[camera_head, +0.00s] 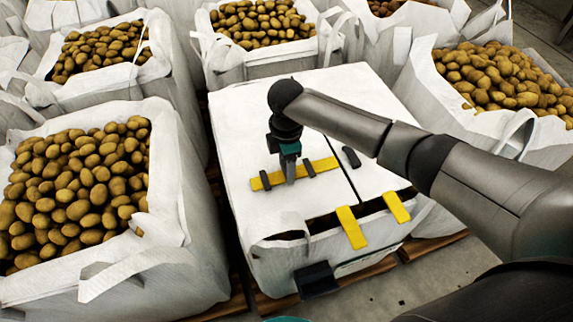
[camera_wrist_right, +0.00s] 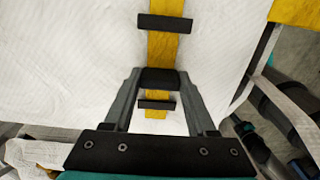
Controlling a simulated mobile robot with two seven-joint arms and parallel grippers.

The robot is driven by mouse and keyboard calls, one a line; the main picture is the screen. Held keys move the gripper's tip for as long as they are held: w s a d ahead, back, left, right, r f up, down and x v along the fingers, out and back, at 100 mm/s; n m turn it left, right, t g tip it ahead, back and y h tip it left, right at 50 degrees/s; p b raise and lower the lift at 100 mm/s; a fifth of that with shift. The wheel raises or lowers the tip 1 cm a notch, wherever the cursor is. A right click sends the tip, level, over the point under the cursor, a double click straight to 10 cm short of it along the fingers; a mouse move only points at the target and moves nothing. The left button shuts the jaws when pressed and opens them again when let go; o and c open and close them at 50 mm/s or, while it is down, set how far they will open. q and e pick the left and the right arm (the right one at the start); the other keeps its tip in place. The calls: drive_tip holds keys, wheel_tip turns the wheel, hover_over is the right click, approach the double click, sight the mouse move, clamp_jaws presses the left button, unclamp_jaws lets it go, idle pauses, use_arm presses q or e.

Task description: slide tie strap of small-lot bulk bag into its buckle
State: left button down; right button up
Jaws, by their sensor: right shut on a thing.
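The small-lot bulk bag (camera_head: 240,150), with a flat white closed top, stands in the middle of the head view. A yellow tie strap (camera_head: 260,183) lies across its top. It also shows in the wrist view (camera_wrist_right: 163,48), running under black bars at its far end (camera_wrist_right: 164,23) and near end (camera_wrist_right: 157,104). My right gripper (camera_head: 290,178) points down at the strap between these bars. In the wrist view its fingers (camera_wrist_right: 160,78) are shut on a black block on the strap. I cannot tell which bar is the buckle. My left gripper is out of view.
A separate black bar (camera_head: 351,157) sits on the right part of the top. Two yellow straps (camera_head: 351,228) (camera_head: 397,207) hang over the front edge. Open bags of potatoes (camera_head: 195,215) crowd the left, back and right. Bare floor (camera_head: 400,285) shows at the front.

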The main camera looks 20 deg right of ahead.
sight(315, 167)
clamp_jaws()
drive_tip(key=shift+d, duration=0.35)
drive_tip(key=d+p, duration=0.3)
drive_tip(key=d, duration=0.3)
drive_tip(key=shift+w, duration=0.1)
drive_tip(key=shift+d, duration=0.35)
drive_tip(key=o, duration=1.3)
unclamp_jaws()
